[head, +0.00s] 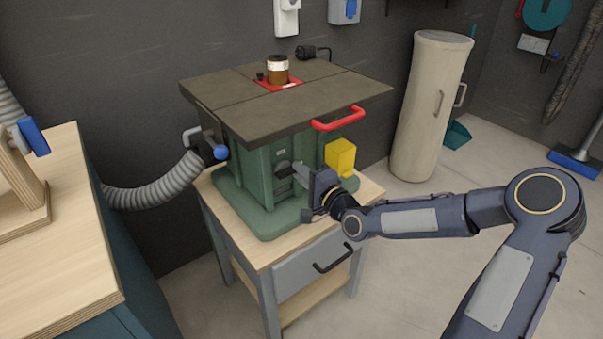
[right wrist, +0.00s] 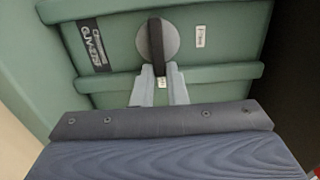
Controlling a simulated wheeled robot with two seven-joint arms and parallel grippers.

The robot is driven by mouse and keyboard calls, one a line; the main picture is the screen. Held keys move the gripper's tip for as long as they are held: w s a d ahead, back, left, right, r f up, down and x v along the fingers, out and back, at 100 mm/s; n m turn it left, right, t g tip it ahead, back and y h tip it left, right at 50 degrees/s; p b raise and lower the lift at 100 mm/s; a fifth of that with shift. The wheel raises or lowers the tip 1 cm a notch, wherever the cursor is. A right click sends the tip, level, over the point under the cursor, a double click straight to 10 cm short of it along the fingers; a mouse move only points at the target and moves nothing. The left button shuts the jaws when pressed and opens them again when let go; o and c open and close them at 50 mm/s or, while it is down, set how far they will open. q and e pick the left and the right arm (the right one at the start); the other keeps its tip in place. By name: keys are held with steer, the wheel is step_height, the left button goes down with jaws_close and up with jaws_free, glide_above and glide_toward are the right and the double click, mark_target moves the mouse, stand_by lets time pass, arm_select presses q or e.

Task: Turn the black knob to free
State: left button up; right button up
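The black knob (right wrist: 157,50) is an upright bar on a round grey disc, set in the green front panel of a machine (head: 262,185). A small white label sits right of the disc and another below it; their words are too small to read for certain. My right gripper (head: 297,172) is at the panel, facing the knob. In the right wrist view its two grey fingers (right wrist: 158,72) are parted, with the lower end of the bar between their tips. I cannot tell whether they touch it. My left gripper is not in view.
The machine stands on a small wooden-topped cabinet (head: 268,260) with a drawer. A yellow box (head: 340,157) and a red handle (head: 338,119) are close to my right gripper. A grey hose (head: 155,190) runs off left. A workbench (head: 60,250) stands at the left.

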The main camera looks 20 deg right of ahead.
steer(key=o, duration=0.4)
steer(key=shift+o, duration=0.2)
steer(key=p+v, duration=0.1)
steer(key=v, duration=0.7)
